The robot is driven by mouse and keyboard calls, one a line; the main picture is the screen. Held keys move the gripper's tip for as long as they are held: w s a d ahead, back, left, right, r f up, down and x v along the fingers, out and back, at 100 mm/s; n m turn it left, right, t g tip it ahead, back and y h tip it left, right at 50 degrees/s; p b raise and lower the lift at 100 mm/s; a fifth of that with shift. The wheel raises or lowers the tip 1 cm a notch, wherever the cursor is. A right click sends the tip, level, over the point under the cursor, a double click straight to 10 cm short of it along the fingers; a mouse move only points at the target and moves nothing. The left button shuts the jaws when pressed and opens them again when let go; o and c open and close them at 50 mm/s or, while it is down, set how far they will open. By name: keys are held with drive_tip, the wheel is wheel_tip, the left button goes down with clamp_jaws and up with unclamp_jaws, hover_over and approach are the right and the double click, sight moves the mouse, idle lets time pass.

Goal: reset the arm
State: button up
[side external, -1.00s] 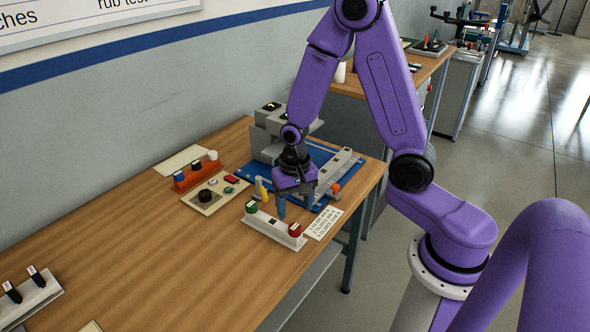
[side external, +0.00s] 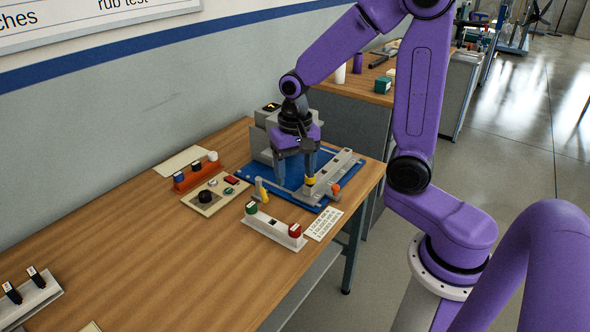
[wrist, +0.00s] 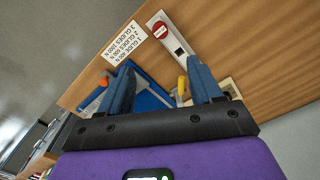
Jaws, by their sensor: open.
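My gripper (side external: 294,174) is open and empty, with its blue fingers pointing down in front of the grey block of the rig. It hangs over the blue base plate (side external: 247,173), apart from the table. In the wrist view the two blue fingers of my gripper (wrist: 160,68) are spread wide with nothing between them. A yellow lever (side external: 262,191) stands at the plate's front corner, and it also shows beyond the fingers in the wrist view (wrist: 182,88). A grey rail (side external: 341,164) runs along the plate's right side, with an orange knob (side external: 336,188) beside it.
A pale holder (side external: 268,226) with green and red caps lies in front, next to a printed card (side external: 323,224). A control panel (side external: 211,198) and an orange rack (side external: 193,177) stand left.

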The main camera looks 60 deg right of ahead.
drive_tip(key=s+a+r+n, duration=0.1)
drive_tip(key=s+a+n, duration=0.1)
drive_tip(key=s+n, duration=0.7)
drive_tip(key=s+a+r+n, duration=0.2)
drive_tip(key=s+n, duration=0.7)
drive_tip(key=s, duration=0.1)
drive_tip(key=shift+s+a+n, duration=0.3)
drive_tip(key=shift+s+a, duration=0.05)
drive_tip(key=shift+a, duration=0.05)
drive_tip(key=shift+r, duration=0.1)
idle(0.8)
